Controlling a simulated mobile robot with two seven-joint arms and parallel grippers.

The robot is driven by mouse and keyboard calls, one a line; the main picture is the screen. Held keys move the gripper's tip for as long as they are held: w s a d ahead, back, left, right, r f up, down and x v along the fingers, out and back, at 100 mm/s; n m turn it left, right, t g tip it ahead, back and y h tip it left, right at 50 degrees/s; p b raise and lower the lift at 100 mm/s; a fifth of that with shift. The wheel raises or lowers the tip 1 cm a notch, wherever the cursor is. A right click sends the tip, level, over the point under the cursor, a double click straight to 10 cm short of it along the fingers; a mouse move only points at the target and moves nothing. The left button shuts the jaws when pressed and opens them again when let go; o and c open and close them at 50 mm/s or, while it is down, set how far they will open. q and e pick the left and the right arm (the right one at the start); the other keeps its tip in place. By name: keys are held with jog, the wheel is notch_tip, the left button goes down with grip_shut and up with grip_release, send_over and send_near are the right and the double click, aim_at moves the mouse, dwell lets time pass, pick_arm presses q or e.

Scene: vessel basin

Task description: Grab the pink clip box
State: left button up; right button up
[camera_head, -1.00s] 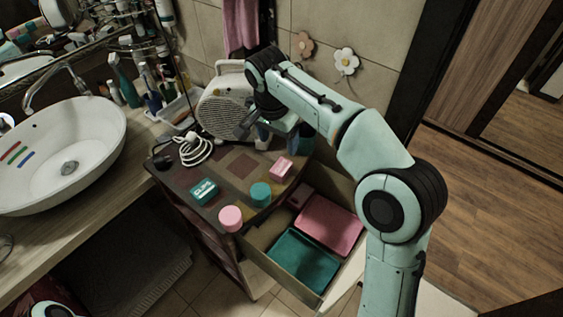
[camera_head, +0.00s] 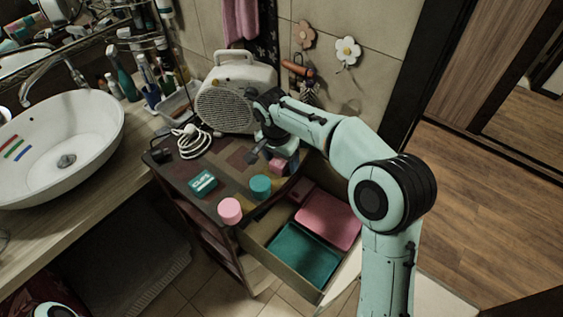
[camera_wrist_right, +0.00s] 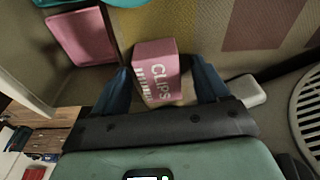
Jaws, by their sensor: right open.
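The pink clip box (camera_head: 279,166), with "CLIPS" lettering, stands on the patterned top of the small cabinet, near its right edge. In the right wrist view the box (camera_wrist_right: 155,62) lies between and just ahead of the two blue fingers. My right gripper (camera_head: 267,158) is just above the box, open, with one finger on each side; it also shows in the right wrist view (camera_wrist_right: 163,88). Whether a finger touches the box I cannot tell. The arm partly covers the box in the head view. My left gripper is out of view.
A teal box (camera_head: 203,184), a teal jar (camera_head: 260,187) and a pink jar (camera_head: 230,211) stand on the cabinet. A white fan heater (camera_head: 228,100) is behind. The open drawer (camera_head: 255,246) holds a teal tray (camera_head: 303,256) and a pink tray (camera_head: 329,219).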

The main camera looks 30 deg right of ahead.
jog(key=c, duration=1.1)
jog(key=shift+o, duration=0.2)
jog(key=shift+r, duration=0.1)
